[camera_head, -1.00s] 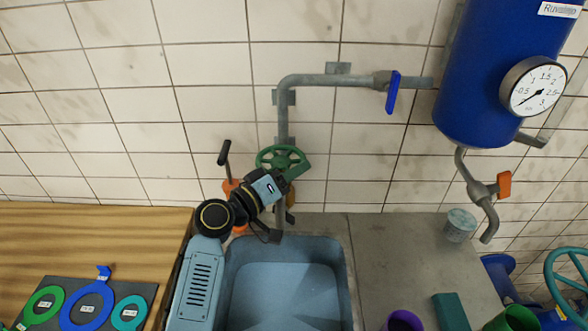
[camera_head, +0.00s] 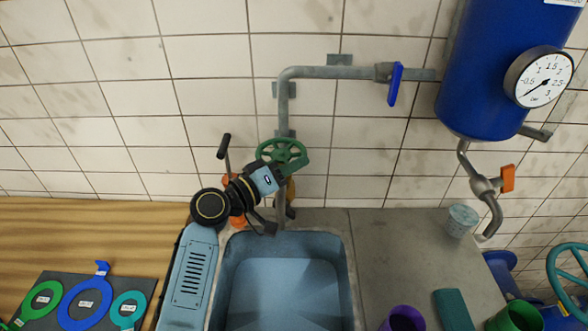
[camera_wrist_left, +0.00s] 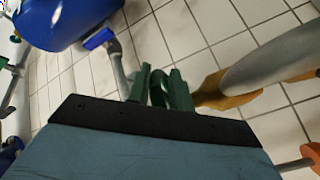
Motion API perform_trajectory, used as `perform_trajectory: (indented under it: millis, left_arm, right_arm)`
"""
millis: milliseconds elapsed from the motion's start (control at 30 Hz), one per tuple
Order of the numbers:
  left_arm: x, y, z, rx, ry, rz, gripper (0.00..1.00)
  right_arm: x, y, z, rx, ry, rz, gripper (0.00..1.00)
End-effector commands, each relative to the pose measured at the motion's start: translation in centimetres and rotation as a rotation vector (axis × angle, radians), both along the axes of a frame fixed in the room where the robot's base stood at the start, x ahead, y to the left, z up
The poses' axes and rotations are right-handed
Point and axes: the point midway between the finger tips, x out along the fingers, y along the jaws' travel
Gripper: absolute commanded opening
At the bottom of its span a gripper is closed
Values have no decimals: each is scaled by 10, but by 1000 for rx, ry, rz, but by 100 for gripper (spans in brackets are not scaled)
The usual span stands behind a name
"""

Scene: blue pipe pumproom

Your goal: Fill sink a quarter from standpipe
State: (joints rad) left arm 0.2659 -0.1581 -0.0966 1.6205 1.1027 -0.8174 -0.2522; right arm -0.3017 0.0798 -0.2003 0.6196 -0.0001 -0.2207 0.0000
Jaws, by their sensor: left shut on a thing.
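The standpipe (camera_head: 283,104) is a grey pipe on the tiled wall, bending down behind the sink. Its green handwheel valve (camera_head: 268,149) sits above the sink's back edge. My left gripper (camera_head: 298,165) is shut on the handwheel's rim at its lower right. In the left wrist view the gripper's green fingers (camera_wrist_left: 160,90) close around a green rim, partly hidden. The blue-grey sink (camera_head: 350,285) lies below, its left side partly covered by my arm. I cannot make out a water stream or level. My right gripper is not in view.
A blue tank (camera_head: 490,75) with a dial gauge (camera_head: 540,77) hangs right. A blue lever (camera_head: 395,84) is on the upper pipe. A black-handled lever (camera_head: 224,147) stands left of the handwheel. A grey cup (camera_head: 462,220) and purple cup (camera_head: 404,319) stand on the counter (camera_head: 385,260).

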Motion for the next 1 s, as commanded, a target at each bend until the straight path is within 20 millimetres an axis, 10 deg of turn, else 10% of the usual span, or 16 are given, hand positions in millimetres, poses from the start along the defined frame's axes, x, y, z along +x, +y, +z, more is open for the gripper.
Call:
perform_trajectory:
  millis: [600, 1000]
  left_arm:
    - [-6, 17, 2, -5, -18, -381, 0]
    - [-7, 22, 8, -9, -18, -484, 0]
  right_arm:
    - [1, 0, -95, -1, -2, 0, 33]
    - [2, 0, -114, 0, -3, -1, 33]
